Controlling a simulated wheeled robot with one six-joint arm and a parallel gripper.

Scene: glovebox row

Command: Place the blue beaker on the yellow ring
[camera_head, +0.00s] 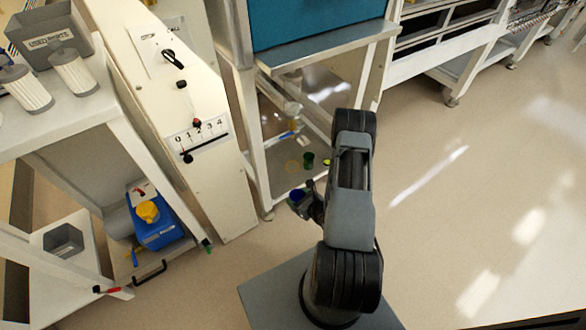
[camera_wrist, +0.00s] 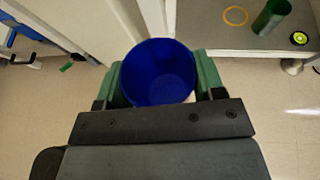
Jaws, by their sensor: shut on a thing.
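The blue beaker (camera_wrist: 158,72) is held between the green-padded fingers of my gripper (camera_wrist: 160,85) in the wrist view, and I look down into its open top. In the head view the blue beaker (camera_head: 297,196) shows small at my gripper (camera_head: 305,203), in front of the low shelf. The yellow ring (camera_wrist: 235,15) lies flat on the shelf at the top right of the wrist view, apart from the beaker. In the head view the ring (camera_head: 292,167) lies left of a green beaker, with nothing seen on it.
A green beaker (camera_wrist: 271,17) stands right of the ring on the low shelf (camera_wrist: 215,32). A black and yellow-green round item (camera_wrist: 299,38) lies near the shelf edge. A frame post (camera_head: 252,150) stands left of the shelf. Open floor (camera_head: 450,200) lies to the right.

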